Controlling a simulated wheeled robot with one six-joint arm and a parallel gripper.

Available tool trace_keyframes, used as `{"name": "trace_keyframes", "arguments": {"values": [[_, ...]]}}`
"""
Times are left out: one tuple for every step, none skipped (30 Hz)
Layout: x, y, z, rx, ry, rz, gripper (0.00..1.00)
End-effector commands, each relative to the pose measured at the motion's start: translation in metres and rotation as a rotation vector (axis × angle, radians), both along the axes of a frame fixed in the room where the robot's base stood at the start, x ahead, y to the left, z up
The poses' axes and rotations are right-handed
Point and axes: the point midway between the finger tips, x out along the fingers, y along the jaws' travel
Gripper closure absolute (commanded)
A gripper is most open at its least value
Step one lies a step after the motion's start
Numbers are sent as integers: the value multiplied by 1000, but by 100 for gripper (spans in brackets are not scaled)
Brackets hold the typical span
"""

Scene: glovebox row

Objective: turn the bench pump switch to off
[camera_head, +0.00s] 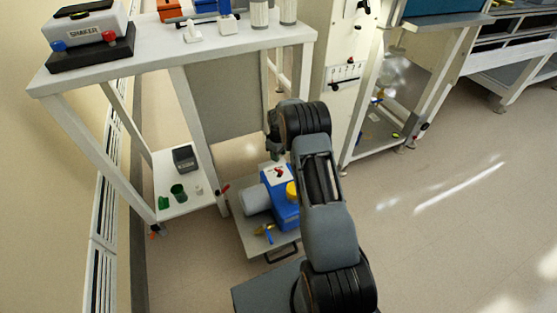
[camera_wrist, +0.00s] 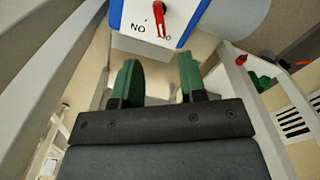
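The bench pump (camera_head: 285,208) is a blue body with a grey cylinder, on a low grey platform. Its red switch (camera_head: 279,172) sits on a white plate (camera_head: 272,176) on top. In the wrist view the red switch (camera_wrist: 160,17) is at the top edge, on the white plate with dark lettering that reads "NO" and a partly covered mark beside it. I cannot tell the switch's setting. My gripper (camera_wrist: 161,82) has two green fingers, apart, with nothing between them. In the head view my gripper (camera_head: 275,143) is above and behind the switch, not touching it.
A white bench (camera_head: 235,40) with a shaker (camera_head: 85,33) stands behind left. A yellow knob (camera_head: 291,192) is on the pump's near side. Floor at right is clear.

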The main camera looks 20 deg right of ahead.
Motion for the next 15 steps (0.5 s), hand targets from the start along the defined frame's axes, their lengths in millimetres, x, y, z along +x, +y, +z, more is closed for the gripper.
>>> {"name": "trace_keyframes", "arguments": {"values": [[0,0,12,0,-1,0,62],[0,0,16,0,0,0,62],[0,0,22,0,-1,0,62],[0,0,26,0,-1,0,62],[0,0,29,0,-1,0,62],[0,0,32,0,0,0,62],[0,0,35,0,0,1,62],[0,0,37,0,0,1,62],[0,0,39,0,0,1,62],[0,0,40,0,0,1,62],[0,0,41,0,0,1,62],[0,0,42,0,0,1,62],[0,0,43,0,0,1,62],[0,0,43,0,0,1,62],[0,0,43,-1,1,1,62]]}}
